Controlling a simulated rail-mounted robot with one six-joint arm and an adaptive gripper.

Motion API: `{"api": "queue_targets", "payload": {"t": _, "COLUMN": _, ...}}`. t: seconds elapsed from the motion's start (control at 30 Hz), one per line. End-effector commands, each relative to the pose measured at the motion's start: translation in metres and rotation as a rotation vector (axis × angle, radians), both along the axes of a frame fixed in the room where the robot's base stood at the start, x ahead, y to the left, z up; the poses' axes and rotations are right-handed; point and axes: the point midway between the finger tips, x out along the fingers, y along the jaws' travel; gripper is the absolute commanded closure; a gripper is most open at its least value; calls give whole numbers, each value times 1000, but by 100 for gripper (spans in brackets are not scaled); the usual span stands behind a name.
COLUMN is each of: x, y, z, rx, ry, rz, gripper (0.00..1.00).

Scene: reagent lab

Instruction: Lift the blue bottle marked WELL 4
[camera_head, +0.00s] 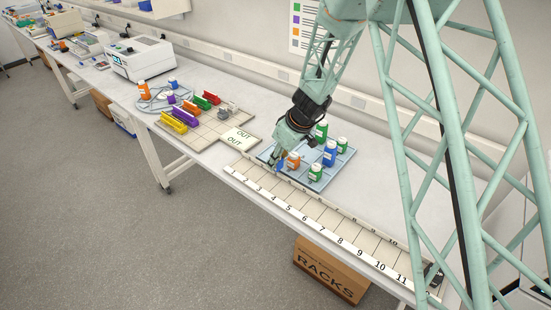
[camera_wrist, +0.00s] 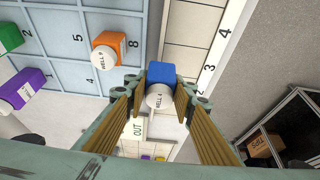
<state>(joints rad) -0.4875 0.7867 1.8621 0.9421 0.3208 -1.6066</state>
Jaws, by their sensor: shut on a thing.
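The blue bottle (camera_wrist: 161,74) with a white cap reading WELL 4 is between the two fingers of my gripper (camera_wrist: 160,92) in the wrist view. My gripper is shut on it. In the head view a small part of the blue bottle (camera_head: 281,166) shows below my gripper (camera_head: 276,160), at the front left edge of the blue gridded tray (camera_head: 328,177). The fingers hide most of it there. I cannot tell how far its base is from the tray.
An orange bottle (camera_head: 293,160) stands close to the right of my gripper; its cap shows in the wrist view (camera_wrist: 104,56). Green bottles (camera_head: 315,172) and blue bottles (camera_head: 330,153) stand on the tray. A numbered strip (camera_head: 310,217) runs along the bench front. An OUT plate (camera_head: 240,138) lies left.

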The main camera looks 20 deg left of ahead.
Motion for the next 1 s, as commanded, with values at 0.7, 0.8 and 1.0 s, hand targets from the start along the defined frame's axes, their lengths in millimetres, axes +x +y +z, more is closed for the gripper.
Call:
{"api": "queue_targets", "payload": {"t": 0.7, "x": -34, "y": -15, "z": 3, "rx": 0, "ry": 0, "rz": 0, "gripper": 87}}
{"api": "queue_targets", "payload": {"t": 0.8, "x": -34, "y": -15, "z": 3, "rx": 0, "ry": 0, "rz": 0, "gripper": 87}}
{"api": "queue_targets", "payload": {"t": 1.0, "x": -34, "y": -15, "z": 3, "rx": 0, "ry": 0, "rz": 0, "gripper": 87}}
